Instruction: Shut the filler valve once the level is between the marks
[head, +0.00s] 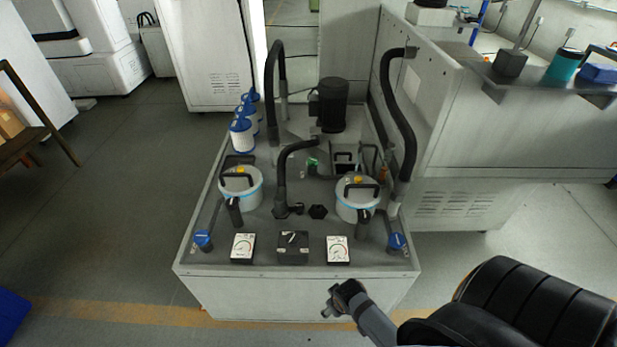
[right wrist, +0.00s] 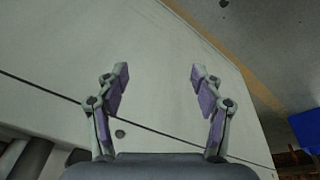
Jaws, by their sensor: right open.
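A grey tank unit (head: 270,255) stands in the middle of the head view. Blue-handled valves sit near its front left (head: 203,240) and front right (head: 396,242) corners. A small green handle (head: 312,163) is further back on its top, and I cannot tell which of these is the filler valve. No liquid level or level marks can be made out. My right gripper (head: 330,301) is in front of the unit's front edge, apart from the valves. In the right wrist view my right gripper (right wrist: 158,76) is open and empty, over a pale panel. My left gripper is out of view.
Two lidded filter canisters (head: 240,190) (head: 357,200), two dial gauges (head: 243,248) (head: 338,250) and a black switch box (head: 292,248) crowd the unit's top. Black hoses (head: 405,120) and a motor (head: 333,105) rise behind. Open floor (head: 110,220) lies at left.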

